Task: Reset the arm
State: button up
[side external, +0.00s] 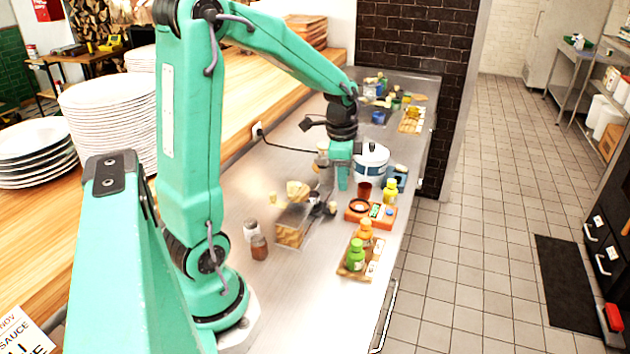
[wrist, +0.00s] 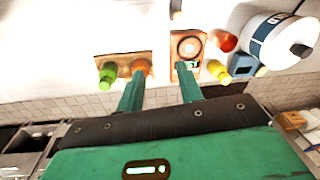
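My arm reaches out over the steel counter (side external: 225,205), bent at the elbow. My gripper (side external: 343,182) points down above the counter in the side external view, close to a white pot with a blue band (side external: 371,160). In the wrist view the two green fingers of my gripper (wrist: 160,72) stand apart with nothing visible between them. In that view the fingers overlap the edge of a tray with an orange bottle (wrist: 141,68) and a green bottle (wrist: 107,75), and an orange-red device with a round ring (wrist: 188,48).
A yellow bottle (side external: 389,190) and a dark red cup (side external: 364,190) stand near the pot. A clear bin (side external: 291,229) and two small jars (side external: 257,245) are nearer my base. Stacked white plates (side external: 112,115) stand on the wooden shelf. A brick pillar (side external: 415,80) rises behind the counter.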

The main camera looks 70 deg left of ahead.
jog(key=s+d+r+n+t, duration=0.2)
jog(key=s+d+r+n, duration=0.1)
jog(key=s+d+r, duration=0.2)
jog(key=s+d+r+n+t, duration=0.2)
jog(key=s+d+r+n, duration=0.1)
jog(key=s+d, duration=0.4)
jog(key=shift+d+r+n+h, duration=0.35)
jog(key=shift+d+r, duration=0.55)
jog(key=shift+d, duration=0.75)
